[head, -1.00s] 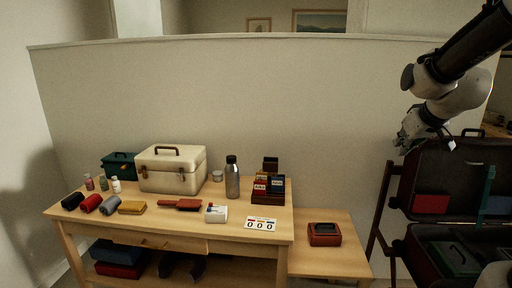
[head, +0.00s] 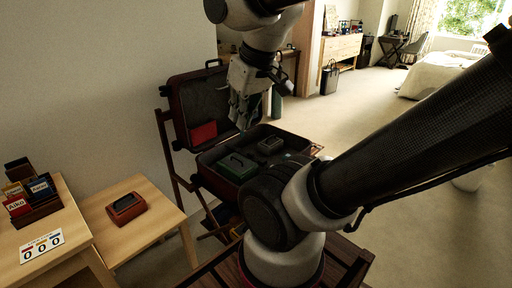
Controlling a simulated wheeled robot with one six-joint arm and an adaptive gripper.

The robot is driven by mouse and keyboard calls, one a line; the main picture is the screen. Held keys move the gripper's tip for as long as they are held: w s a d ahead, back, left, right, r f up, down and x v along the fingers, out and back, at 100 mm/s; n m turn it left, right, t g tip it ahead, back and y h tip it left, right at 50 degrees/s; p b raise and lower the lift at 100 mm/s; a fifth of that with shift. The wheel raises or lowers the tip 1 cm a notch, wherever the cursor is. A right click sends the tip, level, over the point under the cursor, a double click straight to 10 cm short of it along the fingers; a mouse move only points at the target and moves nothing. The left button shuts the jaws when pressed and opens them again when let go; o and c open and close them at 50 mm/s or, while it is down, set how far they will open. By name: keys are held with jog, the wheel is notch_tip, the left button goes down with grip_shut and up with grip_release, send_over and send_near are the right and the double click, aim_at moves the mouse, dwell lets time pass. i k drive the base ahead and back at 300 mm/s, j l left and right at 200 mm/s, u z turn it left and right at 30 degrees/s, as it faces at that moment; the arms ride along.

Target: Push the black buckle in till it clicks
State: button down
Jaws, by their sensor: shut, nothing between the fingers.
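An open dark red-brown suitcase (head: 179,113) stands on a wooden folding rack. Its lid leans upright at the back, and its base (head: 210,170) lies open toward me. My gripper (head: 241,118) is shut and empty. It hangs in front of the lid and above the suitcase base, with its fingers pointing down. My arm hides part of the base's near right side.
A green case (head: 237,166) and a small grey item (head: 270,145) lie in the base. A red pouch (head: 203,133) sits in the lid. A low wooden table (head: 155,225) with a red-brown box (head: 127,207) stands left. Open carpet lies right.

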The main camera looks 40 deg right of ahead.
aim_at(262, 162)
jog(key=z, duration=1)
